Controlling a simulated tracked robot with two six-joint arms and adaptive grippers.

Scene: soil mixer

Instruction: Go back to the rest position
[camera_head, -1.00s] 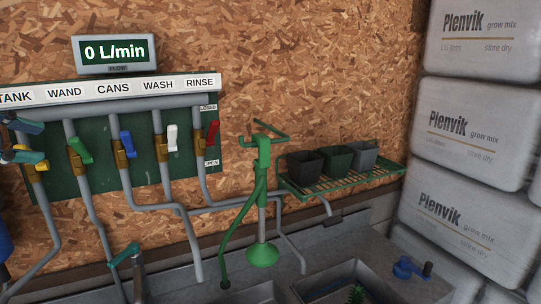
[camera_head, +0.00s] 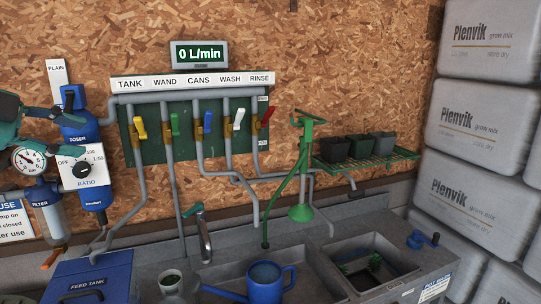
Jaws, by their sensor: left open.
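My left gripper (camera_head: 75,128) is dark with teal parts. It is at the left edge, in front of the blue doser (camera_head: 75,128) and beside the pressure gauge (camera_head: 28,160). Its jaws are open and nothing shows between them. It is apart from the valve panel (camera_head: 152,150), with a clear gap to the yellow TANK handle (camera_head: 140,128). My right gripper is not in view.
Green, blue, white and red valve handles line the panel; its display (camera_head: 199,54) reads 0 L/min. Below are a blue feed tank (camera_head: 90,280), a tap (camera_head: 203,235), a blue watering can (camera_head: 264,283) and sinks. Pots (camera_head: 335,148) stand on a green rack; bags stack at right.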

